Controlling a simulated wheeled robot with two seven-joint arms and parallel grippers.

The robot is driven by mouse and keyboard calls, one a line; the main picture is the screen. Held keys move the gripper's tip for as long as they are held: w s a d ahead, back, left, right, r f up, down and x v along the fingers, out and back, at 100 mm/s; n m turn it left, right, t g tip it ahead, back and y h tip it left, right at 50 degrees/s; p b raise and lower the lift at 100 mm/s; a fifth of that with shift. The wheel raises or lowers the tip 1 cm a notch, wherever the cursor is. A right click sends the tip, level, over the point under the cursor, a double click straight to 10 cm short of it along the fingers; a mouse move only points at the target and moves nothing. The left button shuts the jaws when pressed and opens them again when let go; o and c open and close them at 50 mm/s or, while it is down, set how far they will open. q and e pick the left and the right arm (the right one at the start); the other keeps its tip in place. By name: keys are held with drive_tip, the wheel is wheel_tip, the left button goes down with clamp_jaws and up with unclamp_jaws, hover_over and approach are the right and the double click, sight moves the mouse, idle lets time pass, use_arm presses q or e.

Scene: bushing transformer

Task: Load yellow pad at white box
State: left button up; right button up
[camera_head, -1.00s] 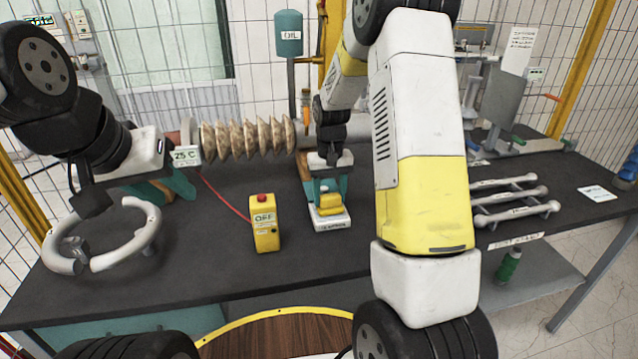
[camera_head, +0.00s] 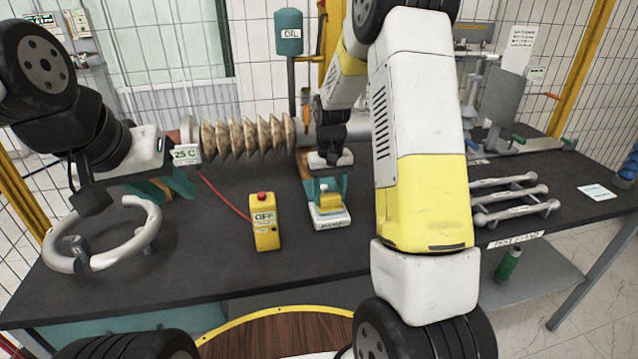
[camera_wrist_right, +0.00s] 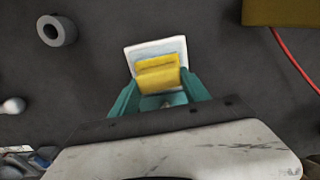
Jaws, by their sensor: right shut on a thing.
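The yellow pad (camera_head: 330,202) is at the white box (camera_head: 331,222) near the middle of the table. My right gripper (camera_head: 329,188) points down over the box, its teal fingers shut on the pad. In the right wrist view the pad (camera_wrist_right: 158,73) lies between the fingers, over the open, bluish inside of the white box (camera_wrist_right: 137,50). I cannot tell whether the pad touches the box floor.
A yellow control box (camera_head: 265,228) with a red button and cable stands left of the white box. A pale ring (camera_head: 105,250) lies at the left. The ribbed bushing (camera_head: 245,137) is behind. Grey bars (camera_head: 515,200) lie at the right. The front table strip is clear.

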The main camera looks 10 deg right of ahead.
sight(329, 194)
drive_tip(key=shift+f, duration=0.1)
drive_tip(key=shift+r, duration=3.55)
